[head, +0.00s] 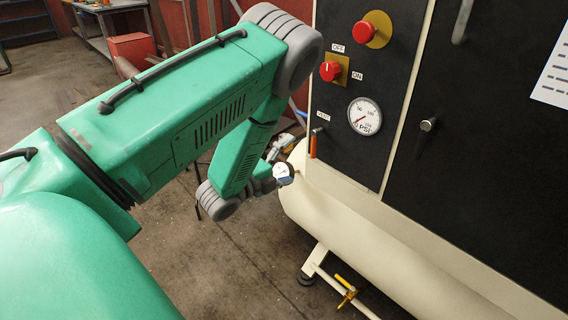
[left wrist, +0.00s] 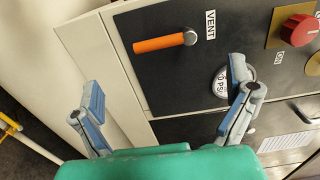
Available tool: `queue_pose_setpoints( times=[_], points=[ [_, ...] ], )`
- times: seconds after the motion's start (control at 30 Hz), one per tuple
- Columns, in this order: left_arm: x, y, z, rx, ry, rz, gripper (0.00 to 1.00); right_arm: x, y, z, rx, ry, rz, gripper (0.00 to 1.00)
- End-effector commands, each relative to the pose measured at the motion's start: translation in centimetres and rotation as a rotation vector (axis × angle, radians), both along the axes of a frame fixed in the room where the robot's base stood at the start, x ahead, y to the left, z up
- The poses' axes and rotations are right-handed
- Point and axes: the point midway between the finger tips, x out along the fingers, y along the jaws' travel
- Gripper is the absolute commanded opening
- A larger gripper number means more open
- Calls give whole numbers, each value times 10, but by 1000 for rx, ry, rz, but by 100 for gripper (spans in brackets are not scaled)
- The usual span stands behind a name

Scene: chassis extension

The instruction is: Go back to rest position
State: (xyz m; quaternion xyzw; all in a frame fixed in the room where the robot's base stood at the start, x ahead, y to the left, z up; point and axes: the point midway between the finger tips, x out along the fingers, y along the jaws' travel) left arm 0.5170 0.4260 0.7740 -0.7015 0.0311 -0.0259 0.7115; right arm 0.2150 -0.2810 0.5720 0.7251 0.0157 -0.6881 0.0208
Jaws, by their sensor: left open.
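My left gripper (head: 288,160) is at the end of my green arm, beside the black control panel (head: 335,25) and above the cream tank (head: 320,215). In the left wrist view its two blue-grey fingers (left wrist: 165,95) are spread wide with nothing between them. The panel's orange VENT handle (left wrist: 160,43) lies beyond the fingertips in that view, apart from them. In the head view the VENT handle (head: 314,143) hangs down, just right of the gripper. My right gripper is not in view.
The panel carries two red knobs, the upper one (head: 376,29) and the lower one (head: 330,71), and a PSI gauge (head: 364,117). A yellow valve handle (head: 346,291) is low by the floor. A table (head: 110,6) and a red box (head: 132,48) stand behind; floor at left is clear.

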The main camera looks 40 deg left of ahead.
Motion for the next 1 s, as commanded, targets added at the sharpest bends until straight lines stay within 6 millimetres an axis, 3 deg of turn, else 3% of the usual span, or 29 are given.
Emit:
queue_pose_setpoints(
  times=[0.23, 0.83, 0.93, 1.0],
  points=[
    [-22, 1, -1, 0, 1, -1, 97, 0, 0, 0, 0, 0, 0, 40],
    [-23, 1, -2, -9, 10, 2, 97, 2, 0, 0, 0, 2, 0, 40],
    [-27, -4, -18, -88, 89, 31, 97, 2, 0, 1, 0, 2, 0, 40],
    [-36, -13, -42, -208, 206, 79, 97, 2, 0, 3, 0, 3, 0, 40]
  ],
)
